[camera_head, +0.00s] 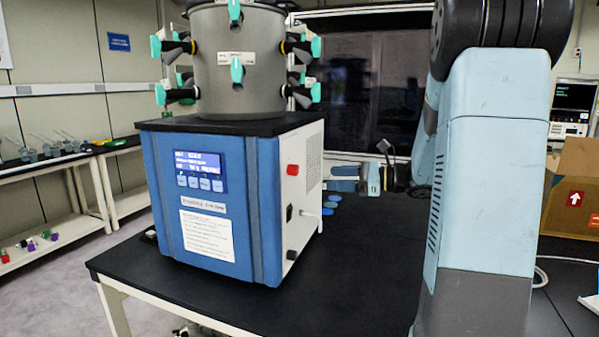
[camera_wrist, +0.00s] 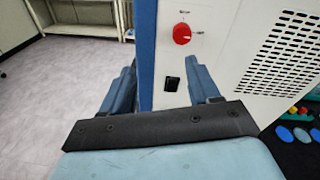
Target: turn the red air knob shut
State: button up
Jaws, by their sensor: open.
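The red air knob (camera_head: 292,170) is on the white right side panel of the blue freeze dryer (camera_head: 213,205). In the wrist view the round red knob (camera_wrist: 182,33) is near the top centre, with small markings around it. My gripper (camera_head: 329,179) is to the right of the knob in the head view, pointing at the side panel. In the wrist view my gripper (camera_wrist: 164,75) has its two blue fingers spread, with nothing held between them. The knob appears above the fingertips there, apart from them. The pointer direction of the knob is too small to tell.
A black rocker switch (camera_wrist: 172,84) sits below the knob, beside a vented grille (camera_wrist: 290,55). A steel chamber with teal-handled valves (camera_head: 238,70) stands on top of the dryer.

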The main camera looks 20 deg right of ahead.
aim_at(298, 170)
jog(key=shift+m+t, duration=0.8)
jog(key=x, duration=0.4)
jog(key=w+d+x, duration=0.1)
jog(key=x, duration=0.3)
jog(key=w+x, duration=0.1)
jog(key=x, duration=0.3)
jog(key=shift+w+d, duration=0.1)
jog(key=shift+w, duration=0.2)
jog(key=shift+c, duration=0.2)
